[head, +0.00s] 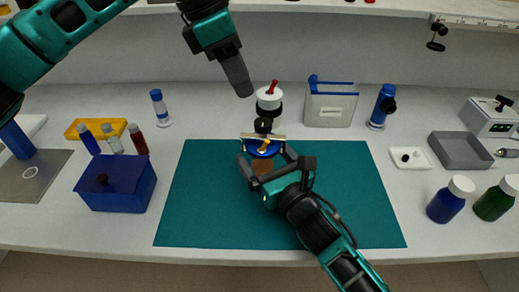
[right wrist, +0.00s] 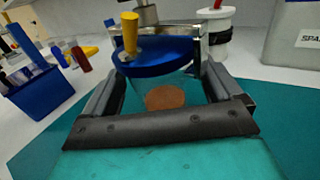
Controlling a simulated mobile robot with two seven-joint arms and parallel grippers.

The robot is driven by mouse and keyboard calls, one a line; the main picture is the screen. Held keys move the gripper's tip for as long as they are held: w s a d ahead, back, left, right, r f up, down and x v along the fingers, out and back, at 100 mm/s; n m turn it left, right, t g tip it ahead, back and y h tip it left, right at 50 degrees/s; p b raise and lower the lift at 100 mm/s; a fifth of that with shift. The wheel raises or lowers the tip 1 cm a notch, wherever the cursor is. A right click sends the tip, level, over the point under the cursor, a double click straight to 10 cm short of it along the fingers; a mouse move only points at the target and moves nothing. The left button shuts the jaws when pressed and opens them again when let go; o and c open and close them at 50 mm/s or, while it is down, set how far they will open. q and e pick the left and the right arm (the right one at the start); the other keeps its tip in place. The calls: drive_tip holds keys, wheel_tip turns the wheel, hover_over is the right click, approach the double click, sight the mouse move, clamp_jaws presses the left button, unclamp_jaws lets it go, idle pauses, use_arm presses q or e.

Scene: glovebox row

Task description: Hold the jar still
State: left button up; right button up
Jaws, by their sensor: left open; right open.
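The jar has a blue lid (head: 262,149) with a yellow knob, a clear body and brown contents (head: 263,167). My right gripper (head: 266,157) is open, with one finger on each side of the jar; gaps seem to show, but contact is hard to judge. My left gripper (head: 241,84) is open and empty, raised in the air above and behind the jar.
A blue box (head: 118,184) is left of the mat; a white dish (head: 409,158) and blue bottle (head: 449,200) are right. The mat's sides are clear.

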drive_tip(key=shift+x, duration=1.3)
drive_tip(key=c, duration=1.3)
